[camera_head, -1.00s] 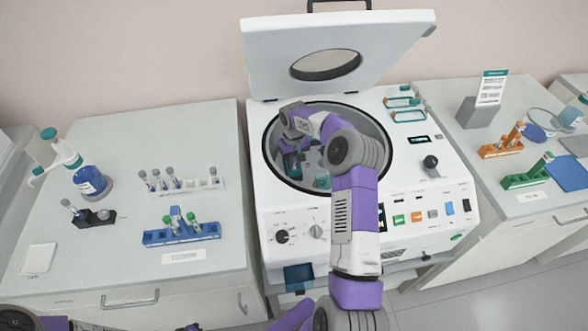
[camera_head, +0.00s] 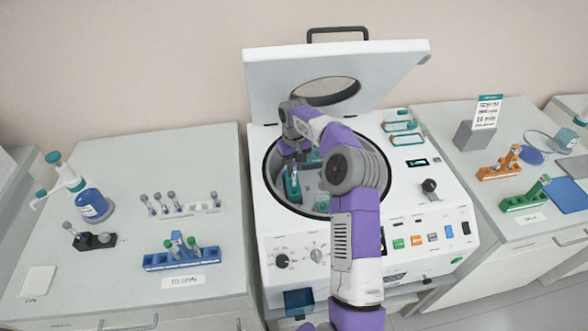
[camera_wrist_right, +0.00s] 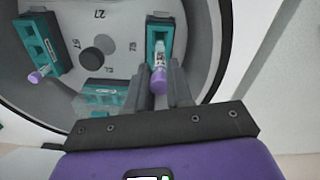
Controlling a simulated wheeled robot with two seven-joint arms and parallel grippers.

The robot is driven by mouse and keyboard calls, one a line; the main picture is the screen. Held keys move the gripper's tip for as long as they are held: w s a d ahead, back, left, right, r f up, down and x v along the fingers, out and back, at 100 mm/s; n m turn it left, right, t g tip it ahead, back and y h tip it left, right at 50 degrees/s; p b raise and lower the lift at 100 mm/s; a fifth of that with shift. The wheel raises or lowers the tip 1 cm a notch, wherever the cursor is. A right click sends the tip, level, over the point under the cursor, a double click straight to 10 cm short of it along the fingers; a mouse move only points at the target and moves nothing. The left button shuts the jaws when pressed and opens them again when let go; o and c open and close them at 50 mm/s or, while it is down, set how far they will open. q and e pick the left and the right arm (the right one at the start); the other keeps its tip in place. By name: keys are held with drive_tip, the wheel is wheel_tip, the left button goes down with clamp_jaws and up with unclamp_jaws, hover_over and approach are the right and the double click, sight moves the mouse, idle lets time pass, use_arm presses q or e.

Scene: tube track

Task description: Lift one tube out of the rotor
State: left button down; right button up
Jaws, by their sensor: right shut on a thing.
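The rotor (camera_wrist_right: 95,25) sits inside the open centrifuge bowl, with several teal buckets. My right gripper (camera_wrist_right: 164,88) is shut on a tube (camera_wrist_right: 159,78) with a purple cap and a pale labelled body. The tube is in front of a teal bucket (camera_wrist_right: 158,22) in the wrist view; I cannot tell whether its lower end is clear of the bucket. Another purple-capped tube (camera_wrist_right: 40,74) is at a second teal bucket (camera_wrist_right: 38,45). In the head view my right gripper (camera_head: 292,157) is over the bowl, beside a teal bucket (camera_head: 293,186). My left gripper is out of view.
The raised lid (camera_head: 390,65) stands behind the bowl, close to my right arm. Blue (camera_head: 180,260), white (camera_head: 187,208) and black (camera_head: 90,241) racks stand on the left bench. Orange (camera_head: 500,170) and green (camera_head: 525,200) racks stand on the right.

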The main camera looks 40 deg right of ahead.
wheel_tip(320, 180, up, 5)
drive_tip(key=p, duration=0.4)
drive_tip(key=shift+f, duration=0.1)
idle(0.3)
drive_tip(key=shift+f, duration=0.1)
